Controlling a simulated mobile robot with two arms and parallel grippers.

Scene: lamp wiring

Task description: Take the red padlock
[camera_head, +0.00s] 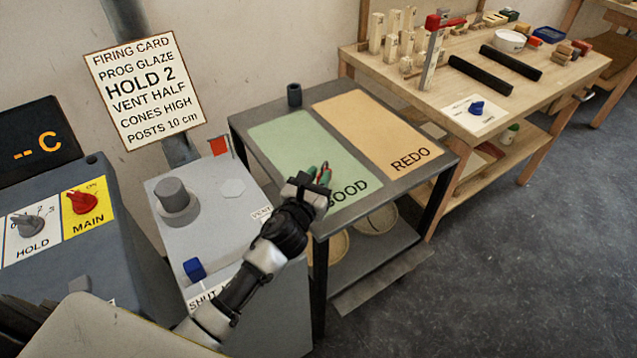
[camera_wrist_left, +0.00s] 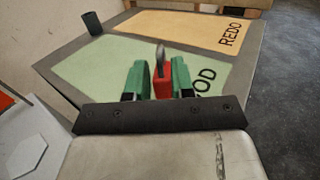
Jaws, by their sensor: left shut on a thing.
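The red padlock (camera_wrist_left: 162,88) is between the two green fingers of my left gripper (camera_wrist_left: 160,80) in the left wrist view. Its grey shackle (camera_wrist_left: 160,57) points up and away from the wrist. My left gripper (camera_head: 322,175) is shut on the padlock, over the near edge of the green GOOD mat (camera_head: 290,145). In the head view only a small red bit of the padlock shows between the fingers. I cannot tell how high it is above the mat. My right gripper is in neither view.
The orange REDO mat (camera_head: 370,125) lies beside the green one on a dark table, with a dark cup (camera_head: 294,95) at the back. A grey box with a knob (camera_head: 175,197) and small red flag (camera_head: 218,146) stands left. A wooden bench (camera_head: 450,90) stands at right.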

